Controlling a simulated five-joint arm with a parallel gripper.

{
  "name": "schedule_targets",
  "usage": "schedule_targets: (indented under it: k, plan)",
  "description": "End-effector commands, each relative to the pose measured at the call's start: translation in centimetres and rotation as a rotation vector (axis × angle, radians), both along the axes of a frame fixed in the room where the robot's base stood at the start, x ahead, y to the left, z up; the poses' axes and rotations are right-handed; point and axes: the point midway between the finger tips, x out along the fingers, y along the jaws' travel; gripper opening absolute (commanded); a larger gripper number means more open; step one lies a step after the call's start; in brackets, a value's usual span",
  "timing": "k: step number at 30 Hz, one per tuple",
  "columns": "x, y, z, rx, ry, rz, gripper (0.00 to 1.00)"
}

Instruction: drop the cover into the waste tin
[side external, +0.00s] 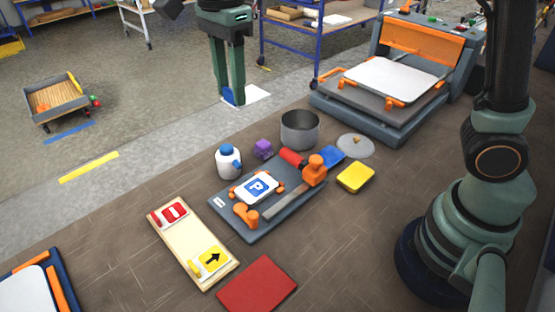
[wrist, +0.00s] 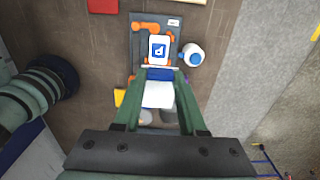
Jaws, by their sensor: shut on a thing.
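The cover looks like a thin white sheet (side external: 257,94) with a blue tab (side external: 233,97). My gripper (side external: 233,100) points down and is shut on the blue tab, up and left of the tin in the side view. In the wrist view the white sheet (wrist: 158,95) and its blue end lie between my fingers (wrist: 160,76). The waste tin (side external: 300,131) is an open grey metal pot standing upright on the brown bench. In the wrist view grey shapes below the sheet are mostly hidden, and I cannot tell which is the tin.
A blue-and-white bottle (side external: 228,162), a purple cube (side external: 263,149) and a round grey lid (side external: 355,146) stand near the tin. A large grey-orange machine (side external: 390,85) is behind right.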

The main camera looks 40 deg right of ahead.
Motion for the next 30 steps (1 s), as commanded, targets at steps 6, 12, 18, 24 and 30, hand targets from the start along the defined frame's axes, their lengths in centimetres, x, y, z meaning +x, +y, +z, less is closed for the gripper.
schedule_targets:
  k: [6, 12, 18, 24, 30]
  plan:
    - [0.0, 0.0, 0.0, 0.0, 0.0, 0.0, 0.0]
    - [0.0, 0.0, 0.0, 0.0, 0.0, 0.0, 0.0]
    - [0.4, -0.6, -0.3, -0.001, 0.001, -0.003, 0.0]
    - [3.1, -4.9, -2.6, -0.002, 0.005, -0.01, 0.0]
    - [6.1, -12.4, -6.3, -0.001, 0.006, -0.011, 0.0]
